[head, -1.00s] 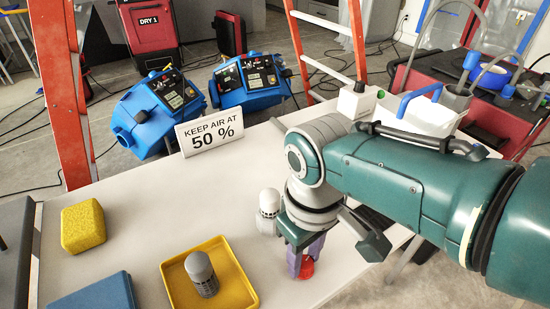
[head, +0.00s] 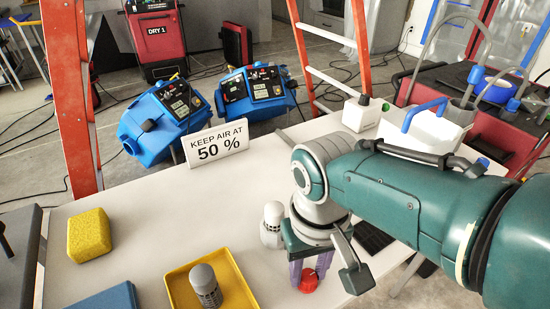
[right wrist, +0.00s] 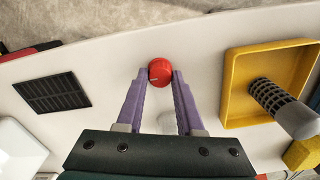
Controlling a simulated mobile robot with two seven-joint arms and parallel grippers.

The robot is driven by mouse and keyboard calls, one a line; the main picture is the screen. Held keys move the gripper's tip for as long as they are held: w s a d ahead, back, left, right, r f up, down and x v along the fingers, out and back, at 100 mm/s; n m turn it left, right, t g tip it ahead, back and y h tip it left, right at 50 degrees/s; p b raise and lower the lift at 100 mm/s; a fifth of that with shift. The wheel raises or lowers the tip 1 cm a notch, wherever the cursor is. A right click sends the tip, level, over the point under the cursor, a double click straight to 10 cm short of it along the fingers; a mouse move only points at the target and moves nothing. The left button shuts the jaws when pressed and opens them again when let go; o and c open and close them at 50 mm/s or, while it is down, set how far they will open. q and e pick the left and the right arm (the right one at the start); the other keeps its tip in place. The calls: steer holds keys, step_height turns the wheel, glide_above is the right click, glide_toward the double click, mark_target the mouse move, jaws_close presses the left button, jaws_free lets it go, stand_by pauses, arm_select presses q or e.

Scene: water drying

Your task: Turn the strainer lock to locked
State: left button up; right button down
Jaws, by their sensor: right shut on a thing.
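A round red knob (head: 308,283), seemingly the strainer lock, sits on the white table near its front right part. It also shows in the right wrist view (right wrist: 160,72), with a small pale mark on its face. My right gripper (head: 307,275) points down and is shut on the knob, with one purple finger on each side of it (right wrist: 160,77). A pale mesh-topped cylinder (head: 272,225) stands just left of my right gripper. No lock label is readable. My left gripper is not seen.
A yellow sponge (head: 89,235) and a blue pad (head: 108,300) lie on the left. A sign (head: 216,145) reads "KEEP AIR AT 50 %". A dark grille (right wrist: 53,92) lies near the knob. The table middle is clear.

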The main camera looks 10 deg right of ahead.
mark_target(307, 275)
steer(key=c, duration=0.5)
jaws_free()
steer(key=shift+c, duration=0.2)
step_height(307, 275, up, 10)
steer(key=p, duration=0.6)
steer(key=shift+p, duration=0.35)
steer(key=shift+s+f, duration=0.1)
